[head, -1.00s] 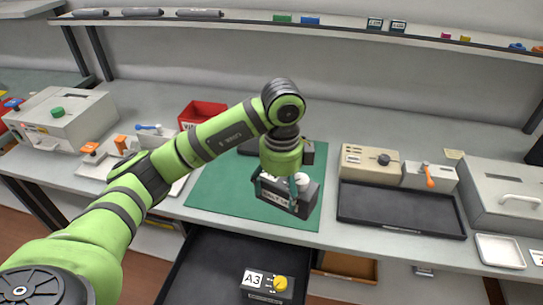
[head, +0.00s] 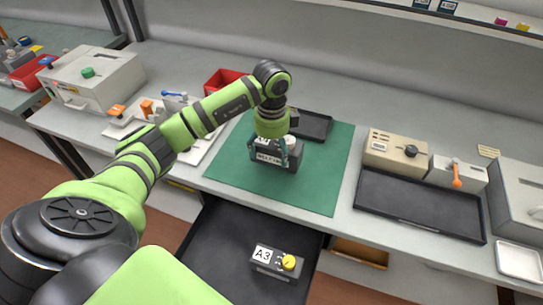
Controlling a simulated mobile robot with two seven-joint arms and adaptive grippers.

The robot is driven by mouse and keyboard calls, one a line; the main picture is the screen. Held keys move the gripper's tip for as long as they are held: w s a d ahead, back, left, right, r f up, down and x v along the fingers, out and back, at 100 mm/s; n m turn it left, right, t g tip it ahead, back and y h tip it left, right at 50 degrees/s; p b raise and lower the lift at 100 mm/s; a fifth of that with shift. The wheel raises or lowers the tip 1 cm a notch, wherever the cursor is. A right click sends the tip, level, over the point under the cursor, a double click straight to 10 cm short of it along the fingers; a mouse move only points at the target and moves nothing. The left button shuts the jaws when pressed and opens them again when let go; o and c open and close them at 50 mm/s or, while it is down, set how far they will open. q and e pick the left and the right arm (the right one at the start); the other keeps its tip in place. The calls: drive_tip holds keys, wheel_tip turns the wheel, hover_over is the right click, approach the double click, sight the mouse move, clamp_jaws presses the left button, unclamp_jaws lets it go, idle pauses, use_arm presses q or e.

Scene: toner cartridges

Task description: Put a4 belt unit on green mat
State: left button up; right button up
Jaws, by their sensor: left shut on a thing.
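The belt unit (head: 266,161) is a dark box with a white label on its front and a white knob on top. It is over the green mat (head: 320,185), left of the mat's middle. My left gripper (head: 279,153) is shut on the belt unit from above and partly hides its label. I cannot tell whether the unit touches the mat. My right gripper is not in view.
A black tray (head: 313,125) lies at the mat's back edge. An open dark drawer (head: 215,245) below the bench holds a box marked A3 (head: 272,262). A beige device (head: 394,150) and a black tray (head: 420,205) stand right of the mat. The mat's right side is clear.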

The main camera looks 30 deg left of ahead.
sight(272, 160)
use_arm(q)
drive_tip(key=shift+f, duration=0.2)
wheel_tip(272, 160, down, 3)
drive_tip(key=shift+f+p, duration=0.1)
drive_tip(key=shift+p, duration=0.5)
drive_tip(key=shift+f, duration=0.2)
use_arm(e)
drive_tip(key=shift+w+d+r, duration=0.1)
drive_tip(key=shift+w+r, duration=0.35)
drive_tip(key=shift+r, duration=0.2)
use_arm(q)
drive_tip(key=shift+f, duration=0.2)
drive_tip(key=o, duration=1.4)
drive_tip(key=shift+o, duration=0.2)
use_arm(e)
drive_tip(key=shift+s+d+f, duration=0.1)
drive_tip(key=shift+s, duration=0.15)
